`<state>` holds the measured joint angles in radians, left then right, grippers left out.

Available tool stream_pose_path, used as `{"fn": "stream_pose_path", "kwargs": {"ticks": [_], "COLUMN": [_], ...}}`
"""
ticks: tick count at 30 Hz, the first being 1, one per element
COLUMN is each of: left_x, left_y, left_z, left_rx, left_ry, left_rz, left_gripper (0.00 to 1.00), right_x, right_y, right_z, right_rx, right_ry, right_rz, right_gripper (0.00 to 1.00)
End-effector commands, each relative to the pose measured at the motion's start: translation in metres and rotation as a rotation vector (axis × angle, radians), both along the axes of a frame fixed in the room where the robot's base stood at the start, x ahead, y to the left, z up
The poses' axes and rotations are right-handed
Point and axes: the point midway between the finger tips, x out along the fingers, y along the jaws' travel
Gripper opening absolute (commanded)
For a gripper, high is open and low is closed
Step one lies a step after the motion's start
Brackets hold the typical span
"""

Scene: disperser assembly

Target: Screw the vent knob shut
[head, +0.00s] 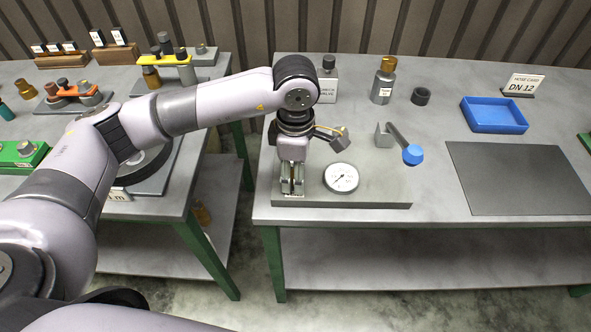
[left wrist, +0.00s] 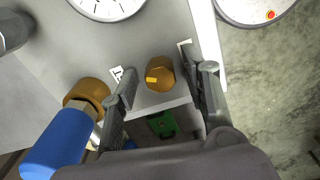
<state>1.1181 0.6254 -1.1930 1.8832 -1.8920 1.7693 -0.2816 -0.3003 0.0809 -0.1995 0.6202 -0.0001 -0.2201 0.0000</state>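The vent knob (left wrist: 160,74) is a small brass-coloured knob with a bright yellow mark, in the left wrist view. My left gripper (left wrist: 165,85) points down with its two fingers apart, one on each side of the knob. Bare gaps show between the knob and both fingers, so it is open and holds nothing. In the head view my left gripper (head: 292,186) is over the left end of a grey base plate (head: 375,192), and it hides the knob there. A white dial gauge (head: 341,178) stands just to its right. My right gripper is in neither view.
A blue cylinder with a brass collar (left wrist: 52,150) lies close to the left finger in the wrist view. A blue-ended lever (head: 412,153), brass bottle (head: 383,80), black ring (head: 420,96), blue tray (head: 494,127) and dark mat (head: 520,190) occupy the table.

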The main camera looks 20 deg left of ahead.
Motion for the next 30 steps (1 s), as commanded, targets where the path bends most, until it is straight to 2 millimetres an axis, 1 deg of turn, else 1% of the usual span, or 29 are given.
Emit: {"fn": "stream_pose_path", "kwargs": {"ticks": [8,11,14,21,24,27,30], "left_x": [0.000,0.000,0.001,0.001,0.001,0.001,0.000], "left_y": [0.000,0.000,0.000,-0.001,0.000,0.000,0.000], "left_z": [0.000,0.006,0.020,0.072,0.091,0.105,0.114], "left_rx": [0.000,0.000,-0.001,-0.001,0.000,0.000,0.000], "left_ry": [0.001,-0.001,-0.003,-0.005,-0.004,-0.003,0.000], "left_rz": [0.001,0.001,0.001,0.000,0.000,0.001,0.001], "left_gripper": [0.45,0.45,0.45,0.45,0.45,0.45,0.45], "right_x": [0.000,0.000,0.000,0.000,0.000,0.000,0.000], "right_y": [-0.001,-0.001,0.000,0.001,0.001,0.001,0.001], "right_z": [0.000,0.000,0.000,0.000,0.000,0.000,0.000], "right_rx": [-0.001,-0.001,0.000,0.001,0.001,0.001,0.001], "right_ry": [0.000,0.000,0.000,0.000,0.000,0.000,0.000], "right_rz": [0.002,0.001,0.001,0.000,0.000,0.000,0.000], "right_gripper": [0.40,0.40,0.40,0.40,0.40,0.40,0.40]}}
